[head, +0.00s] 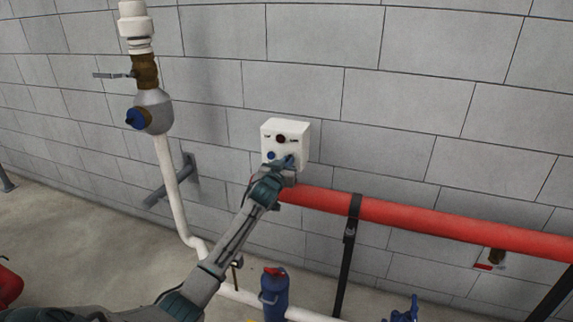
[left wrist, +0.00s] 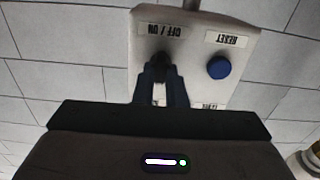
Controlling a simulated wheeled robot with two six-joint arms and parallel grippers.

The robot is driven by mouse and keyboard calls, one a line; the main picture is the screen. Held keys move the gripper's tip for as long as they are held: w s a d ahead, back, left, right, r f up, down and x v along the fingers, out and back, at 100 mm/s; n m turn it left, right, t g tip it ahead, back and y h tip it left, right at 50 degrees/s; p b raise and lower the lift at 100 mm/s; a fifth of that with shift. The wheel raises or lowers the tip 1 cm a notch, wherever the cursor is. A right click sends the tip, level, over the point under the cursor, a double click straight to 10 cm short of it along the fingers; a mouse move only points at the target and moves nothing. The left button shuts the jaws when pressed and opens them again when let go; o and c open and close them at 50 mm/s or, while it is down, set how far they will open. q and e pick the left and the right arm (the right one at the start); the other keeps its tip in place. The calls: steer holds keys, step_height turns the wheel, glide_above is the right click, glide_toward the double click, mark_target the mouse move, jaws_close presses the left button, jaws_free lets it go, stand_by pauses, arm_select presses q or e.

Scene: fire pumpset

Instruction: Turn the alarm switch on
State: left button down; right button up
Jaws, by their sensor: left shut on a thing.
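The white alarm box (head: 298,130) is fixed to the grey block wall in the head view, with a dark red lamp (head: 281,139) and a blue button (head: 271,155). My left gripper (head: 287,164) is at its lower right front. In the left wrist view the box face (left wrist: 200,45) appears upside down, with OFF / ON and RESET labels. The dark alarm switch (left wrist: 161,62) under the OFF / ON label sits between the fingertips of my left gripper (left wrist: 161,75), which is shut on it. The fingers hide part of the switch, so its setting cannot be told. My right gripper is not in view.
A red pipe (head: 420,217) runs along the wall just below and right of the box. A white pipe (head: 170,175) with a valve (head: 152,110) stands at the left. Blue fittings (head: 274,295) are low in front. The wall above the box is clear.

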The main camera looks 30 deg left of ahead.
arm_select(q)
steer(key=n+b, duration=0.9)
steer(key=n, duration=0.2)
steer(key=shift+a+n, duration=0.15)
steer(key=shift+n, duration=0.15)
steer(key=shift+b, duration=0.3)
stand_by(0.3)
steer(key=c, duration=1.5)
jaws_free()
